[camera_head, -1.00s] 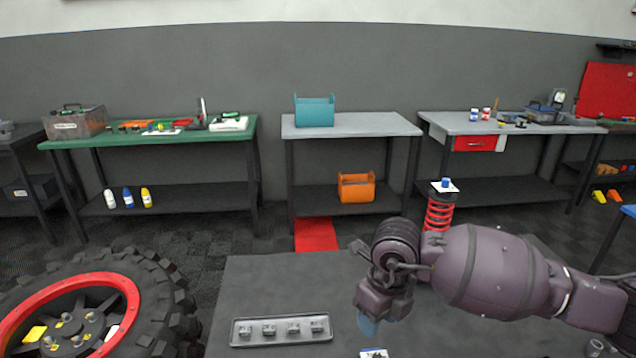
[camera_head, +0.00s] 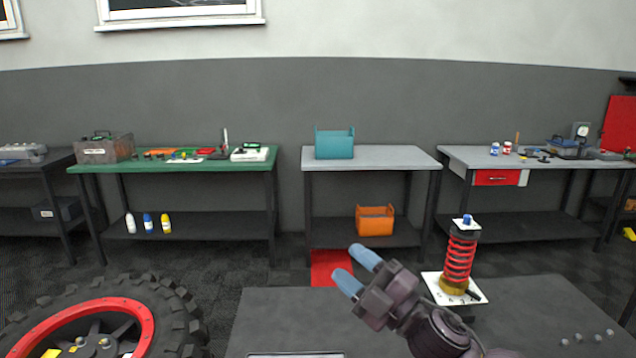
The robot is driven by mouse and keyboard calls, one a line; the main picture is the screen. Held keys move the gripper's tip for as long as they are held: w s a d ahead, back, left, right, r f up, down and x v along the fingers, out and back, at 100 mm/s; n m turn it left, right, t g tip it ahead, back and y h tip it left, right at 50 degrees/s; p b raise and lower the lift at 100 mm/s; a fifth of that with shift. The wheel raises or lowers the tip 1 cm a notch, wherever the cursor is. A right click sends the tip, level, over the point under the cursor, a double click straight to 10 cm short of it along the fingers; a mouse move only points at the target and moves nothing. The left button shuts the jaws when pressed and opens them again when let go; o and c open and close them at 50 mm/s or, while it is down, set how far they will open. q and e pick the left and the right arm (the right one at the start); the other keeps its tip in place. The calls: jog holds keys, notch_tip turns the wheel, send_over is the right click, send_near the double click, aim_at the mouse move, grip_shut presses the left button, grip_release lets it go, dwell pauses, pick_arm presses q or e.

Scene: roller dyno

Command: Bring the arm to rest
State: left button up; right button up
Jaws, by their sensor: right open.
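My right gripper (camera_head: 358,271) is in the lower middle of the head view, with its two blue fingertips apart and nothing between them. Its arm comes in from the bottom edge. The gripper is above the dark grey table (camera_head: 285,315) and left of a red coil spring unit (camera_head: 460,258). That unit stands upright on a white plate (camera_head: 433,285) and has a blue top. My left gripper is not in the picture.
A large tyre with a red rim (camera_head: 148,325) is at the lower left. A green bench (camera_head: 200,166), a grey bench with a teal carrier (camera_head: 334,144) and a bench with a red drawer (camera_head: 497,177) line the wall. An orange carrier (camera_head: 375,220) sits on a lower shelf.

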jog(key=d+f+m+t+h, duration=0.4)
jog(key=d+f+m+h, duration=0.45)
jog(key=f+m, duration=0.3)
jog(key=s+d+f+m+g+h, duration=0.1)
jog(key=s+d+f+m+h, duration=0.1)
jog(key=f, duration=0.4)
jog(key=s+d+f+m+g+h, duration=0.1)
jog(key=s+d+f+m+h, duration=0.2)
jog(key=s+d+f+m, duration=0.1)
jog(key=s+d+f+m+g+h, duration=0.2)
jog(key=s+d+f+m, duration=0.2)
jog(key=s+f, duration=0.3)
jog(key=shift+d+f+h, duration=0.35)
jog(key=shift+d+f, duration=0.15)
jog(key=shift+f, duration=0.3)
jog(key=s+d+f+m+g+h, duration=0.1)
jog(key=s+d+f+g, duration=0.1)
jog(key=s+f, duration=0.4)
jog(key=s, duration=0.4)
jog(key=shift+s+d+f+m, duration=0.2)
jog(key=shift+s+f+m, duration=0.05)
jog(key=shift+f+m, duration=0.15)
